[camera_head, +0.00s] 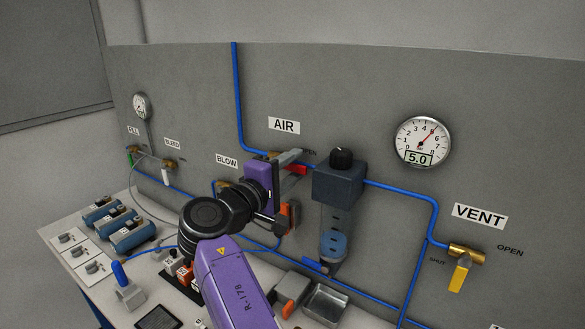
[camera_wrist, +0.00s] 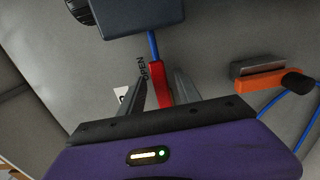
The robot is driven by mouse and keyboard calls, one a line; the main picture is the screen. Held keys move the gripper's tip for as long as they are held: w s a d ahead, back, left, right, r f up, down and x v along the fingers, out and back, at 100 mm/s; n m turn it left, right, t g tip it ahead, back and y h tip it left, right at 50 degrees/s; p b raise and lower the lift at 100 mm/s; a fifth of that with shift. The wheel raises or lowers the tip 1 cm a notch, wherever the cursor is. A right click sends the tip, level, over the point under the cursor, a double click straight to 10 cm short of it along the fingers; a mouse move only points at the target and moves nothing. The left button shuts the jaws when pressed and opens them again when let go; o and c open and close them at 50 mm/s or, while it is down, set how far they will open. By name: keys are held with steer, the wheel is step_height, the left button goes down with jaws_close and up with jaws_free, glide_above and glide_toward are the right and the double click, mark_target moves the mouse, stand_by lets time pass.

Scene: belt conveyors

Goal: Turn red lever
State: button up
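The red lever (camera_head: 297,169) is on the blue pipe below the AIR sign, partly hidden by my gripper in the head view. In the wrist view the red lever (camera_wrist: 157,82) shows between my two fingers. My gripper (camera_head: 291,162) is at the lever, coming from the front left. In the wrist view my gripper (camera_wrist: 162,76) has its fingers apart, one on each side of the lever. The left finger is very close to the lever, and I cannot tell whether it touches. A gap shows on the right side.
A dark regulator block (camera_head: 340,182) with a black knob stands just right of the lever; it also shows in the wrist view (camera_wrist: 138,14). An orange-handled part (camera_wrist: 262,92) is to the right in the wrist view. A yellow vent lever (camera_head: 460,274) is far right.

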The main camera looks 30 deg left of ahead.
steer(key=s+b, duration=0.1)
steer(key=s, duration=0.6)
steer(key=shift+s+a+b, duration=0.25)
steer(key=shift+a+b, duration=0.05)
steer(key=shift+a, duration=0.05)
